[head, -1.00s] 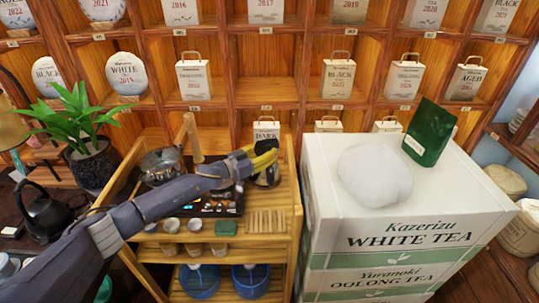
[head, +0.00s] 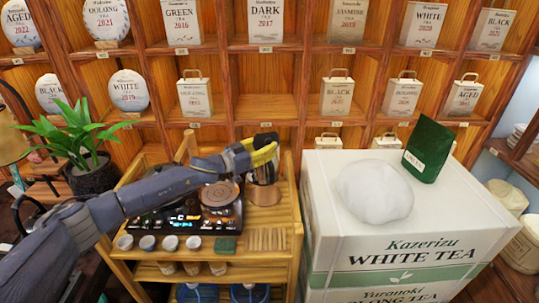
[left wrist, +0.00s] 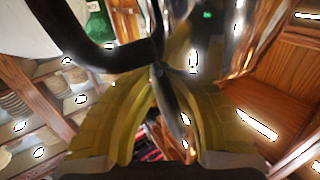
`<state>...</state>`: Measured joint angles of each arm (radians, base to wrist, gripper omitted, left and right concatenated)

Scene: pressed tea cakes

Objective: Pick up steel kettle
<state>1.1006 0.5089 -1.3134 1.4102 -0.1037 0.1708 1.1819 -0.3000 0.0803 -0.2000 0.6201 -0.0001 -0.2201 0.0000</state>
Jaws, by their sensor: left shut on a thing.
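The steel kettle (head: 266,175) is at the right end of the top of the wooden cart, a shiny upright body with a dark top. My left gripper (head: 264,154), with yellow fingers, is at the kettle's upper part. In the left wrist view, the yellow fingers (left wrist: 165,100) are closed around the black handle (left wrist: 110,52), and the shiny steel body (left wrist: 208,35) is just beyond. I cannot tell whether the kettle's base touches the cart. My fingers and arm hide part of the kettle and cart. My right gripper is not in view.
A pot with a brownish lid (head: 221,194) sits on the black stove (head: 190,222) beside the kettle. Several small cups (head: 147,243) line the cart's front. White tea boxes (head: 330,220) stand close on the right. Wooden shelves (head: 230,80) stand behind.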

